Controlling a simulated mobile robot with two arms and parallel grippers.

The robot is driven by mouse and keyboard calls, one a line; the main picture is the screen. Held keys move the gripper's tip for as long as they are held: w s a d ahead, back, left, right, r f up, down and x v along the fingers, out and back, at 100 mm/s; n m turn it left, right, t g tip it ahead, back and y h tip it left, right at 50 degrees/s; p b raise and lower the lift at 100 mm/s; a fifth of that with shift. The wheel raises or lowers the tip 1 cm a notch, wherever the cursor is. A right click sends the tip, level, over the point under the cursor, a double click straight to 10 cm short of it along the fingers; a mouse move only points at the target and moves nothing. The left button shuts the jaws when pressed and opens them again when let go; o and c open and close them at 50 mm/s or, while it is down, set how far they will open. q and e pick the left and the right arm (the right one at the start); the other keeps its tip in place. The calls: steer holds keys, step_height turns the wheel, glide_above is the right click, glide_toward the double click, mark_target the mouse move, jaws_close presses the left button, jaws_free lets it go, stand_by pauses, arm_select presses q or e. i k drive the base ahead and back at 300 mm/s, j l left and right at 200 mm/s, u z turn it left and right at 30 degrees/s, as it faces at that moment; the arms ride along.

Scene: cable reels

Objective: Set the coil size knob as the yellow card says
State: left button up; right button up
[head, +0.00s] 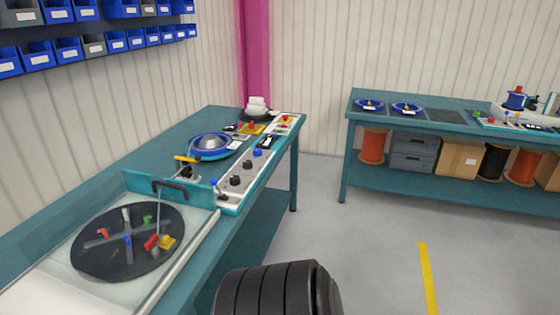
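A grey control panel (242,178) runs along the right edge of the left bench. It bears two black knobs, a nearer knob (235,181) and a farther knob (248,165), and a blue knob (257,153) beyond them. Labels are too small to read, so I cannot tell which is the coil size knob or how it is turned. Neither of my grippers is in view.
A turntable (128,242) under a clear cover with a black handle (171,185) is at the near left. A blue reel (209,146) sits beyond it. A second bench (440,112) with reels stands at the back right.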

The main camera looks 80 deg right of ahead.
mark_target(234, 180)
steer(key=z, duration=2.35)
steer(key=u, duration=0.5)
steer(key=i+l+u, duration=0.1)
steer(key=l+u, duration=1.05)
steer(key=i+l, duration=0.05)
